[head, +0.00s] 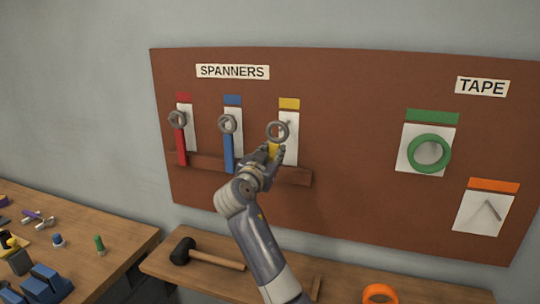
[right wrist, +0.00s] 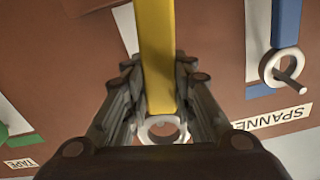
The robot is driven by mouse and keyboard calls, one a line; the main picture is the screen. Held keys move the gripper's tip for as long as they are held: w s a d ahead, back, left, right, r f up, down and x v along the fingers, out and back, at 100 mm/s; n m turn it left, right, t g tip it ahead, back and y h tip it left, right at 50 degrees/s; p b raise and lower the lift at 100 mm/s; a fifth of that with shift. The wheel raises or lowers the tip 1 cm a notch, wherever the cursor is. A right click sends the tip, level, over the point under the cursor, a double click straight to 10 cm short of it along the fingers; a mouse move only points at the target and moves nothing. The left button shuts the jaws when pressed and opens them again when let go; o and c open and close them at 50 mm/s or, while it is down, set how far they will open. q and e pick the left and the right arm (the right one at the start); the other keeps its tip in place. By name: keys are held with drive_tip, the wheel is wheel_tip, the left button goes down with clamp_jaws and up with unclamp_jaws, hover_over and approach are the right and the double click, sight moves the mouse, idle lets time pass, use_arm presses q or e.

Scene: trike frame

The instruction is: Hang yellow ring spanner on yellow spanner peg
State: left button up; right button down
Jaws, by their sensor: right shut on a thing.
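The yellow ring spanner (head: 273,151) is upright at the board, its grey ring (head: 277,131) in front of the white card (head: 290,150) under the yellow label (head: 289,103). My right gripper (head: 267,158) is shut on its yellow handle just below the ring. In the right wrist view the yellow handle (right wrist: 157,55) runs between the fingers (right wrist: 160,95), with the pale ring (right wrist: 162,128) beyond them. The yellow spanner peg is mostly hidden by the ring; I cannot tell whether it passes through. My left gripper is not in view.
The red spanner (head: 181,148) and blue spanner (head: 228,152) hang on pegs to the left. A wooden ledge (head: 296,176) crosses below them. Green tape (head: 429,154) hangs at right above an empty peg (head: 492,210). A mallet (head: 205,254) and orange tape (head: 380,293) lie on the bench.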

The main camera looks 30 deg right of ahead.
drive_tip(key=shift+p+x, duration=0.35)
drive_tip(key=shift+x, duration=1.65)
drive_tip(key=shift+w+d+f+b, duration=0.15)
drive_tip(key=shift+f+b, duration=0.1)
drive_tip(key=shift+b, duration=0.05)
drive_tip(key=shift+w+d+f+b, duration=0.25)
drive_tip(key=shift+w+d+b, duration=0.15)
drive_tip(key=shift+b, duration=0.6)
drive_tip(key=c, duration=1.3)
unclamp_jaws()
drive_tip(key=shift+s, duration=0.1)
